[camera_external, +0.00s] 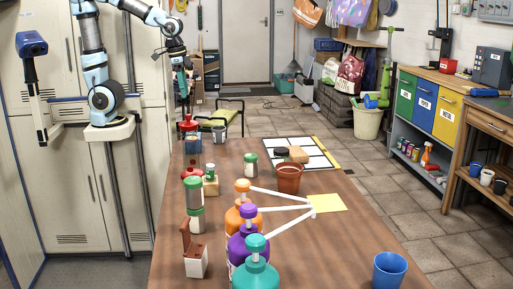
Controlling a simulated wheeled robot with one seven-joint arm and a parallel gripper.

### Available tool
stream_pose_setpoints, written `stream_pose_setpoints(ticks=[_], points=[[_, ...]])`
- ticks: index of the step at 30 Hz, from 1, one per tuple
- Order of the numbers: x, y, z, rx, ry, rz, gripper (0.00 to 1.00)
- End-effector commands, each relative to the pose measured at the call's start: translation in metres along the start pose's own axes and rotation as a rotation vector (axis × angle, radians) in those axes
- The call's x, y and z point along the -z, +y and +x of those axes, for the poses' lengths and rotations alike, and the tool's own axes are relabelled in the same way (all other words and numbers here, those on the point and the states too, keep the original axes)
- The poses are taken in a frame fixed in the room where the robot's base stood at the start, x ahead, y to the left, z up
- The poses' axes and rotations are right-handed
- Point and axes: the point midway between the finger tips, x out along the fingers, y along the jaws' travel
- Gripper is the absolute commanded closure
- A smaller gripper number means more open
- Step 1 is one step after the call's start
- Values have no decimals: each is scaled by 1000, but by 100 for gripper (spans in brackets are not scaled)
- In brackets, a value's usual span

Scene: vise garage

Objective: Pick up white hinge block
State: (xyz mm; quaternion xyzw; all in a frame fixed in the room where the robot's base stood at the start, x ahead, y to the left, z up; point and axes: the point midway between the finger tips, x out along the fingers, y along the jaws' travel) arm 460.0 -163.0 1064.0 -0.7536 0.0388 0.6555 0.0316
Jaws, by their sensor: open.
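A small white block (197,263) with a reddish-brown upright piece on it stands near the front left edge of the brown table (330,235). It looks like the white hinge block, and it stands upright. My gripper (187,92) hangs pointing down above the far left end of the table, well behind the block and apart from it. The gripper is small and dark in this view; it is open, and no held object shows.
Green-lidded jars (193,190) stand just behind the block. Orange, purple and teal pump bottles (256,275) stand to its right with long white spouts. A terracotta pot (288,178) and a blue cup (389,269) stand farther right.

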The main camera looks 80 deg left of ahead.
Motion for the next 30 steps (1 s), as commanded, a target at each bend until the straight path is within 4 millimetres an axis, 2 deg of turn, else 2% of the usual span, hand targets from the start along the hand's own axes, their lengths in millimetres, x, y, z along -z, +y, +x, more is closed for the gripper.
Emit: stream_pose_setpoints(ticks=[4,14,20,23,26,30], points=[[6,0,-34,0,7,2,42],[52,57,-14,-18,0,282,42],[82,112,2,-64,5,509,42],[98,154,15,-111,10,665,42],[112,215,32,-195,28,863,42],[119,312,49,-364,86,1138,42]])
